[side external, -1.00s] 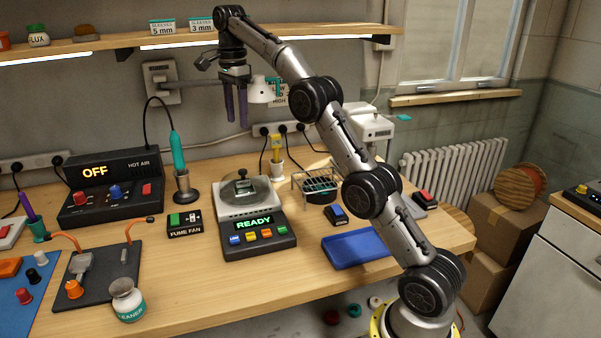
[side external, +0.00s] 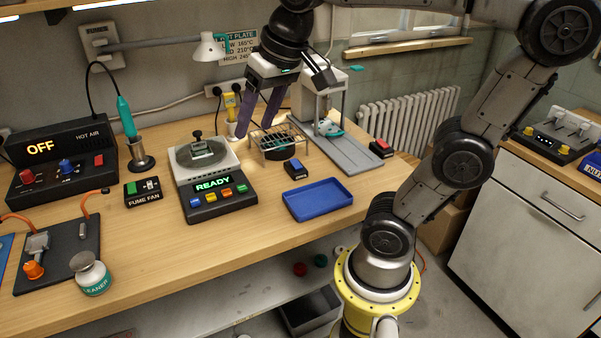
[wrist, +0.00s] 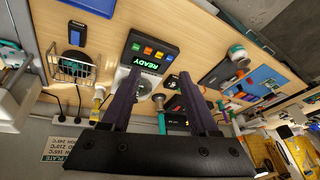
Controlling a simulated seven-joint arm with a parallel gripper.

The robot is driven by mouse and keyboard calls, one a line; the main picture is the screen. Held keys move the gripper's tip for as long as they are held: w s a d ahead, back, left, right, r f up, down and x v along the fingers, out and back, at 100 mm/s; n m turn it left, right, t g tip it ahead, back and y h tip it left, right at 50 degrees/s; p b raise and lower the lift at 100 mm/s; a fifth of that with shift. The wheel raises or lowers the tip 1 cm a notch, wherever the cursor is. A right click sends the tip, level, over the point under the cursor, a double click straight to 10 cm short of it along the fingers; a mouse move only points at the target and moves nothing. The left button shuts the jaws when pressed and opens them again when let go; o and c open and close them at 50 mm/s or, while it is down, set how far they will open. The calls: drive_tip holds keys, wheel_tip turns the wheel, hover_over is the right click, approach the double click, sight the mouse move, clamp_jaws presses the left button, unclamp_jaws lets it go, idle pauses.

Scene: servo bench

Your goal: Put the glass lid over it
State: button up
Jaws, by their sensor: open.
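The hot plate (side external: 207,190) shows READY in green and has a pale square top. A round, see-through disc that looks like the glass lid (side external: 186,154) lies on that top. A dark upright knob and a small greenish piece show at its middle; I cannot tell whether the piece is under the glass. My gripper (side external: 254,132) is open and empty, its two purple fingers pointing down, in the air to the right of the hot plate and near the wire rack. In the wrist view the plate's READY panel (wrist: 147,57) lies beyond my fingers, and the disc is partly hidden.
A wire rack (side external: 280,140) stands right of the plate, with a blue tray (side external: 318,199) in front. A grey press stand (side external: 345,150) is behind right. The fume fan switch (side external: 143,192) and hot air unit (side external: 62,165) are left. Bench front-centre is clear.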

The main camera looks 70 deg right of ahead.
drive_tip(key=s+a+f+n+t, duration=0.1)
drive_tip(key=s+f+n, duration=0.3)
drive_tip(key=s+f, duration=0.4)
drive_tip(key=shift+s+a+f+n, duration=0.15)
drive_tip(key=shift+a+f+n, duration=0.05)
drive_tip(key=shift+a+n, duration=0.2)
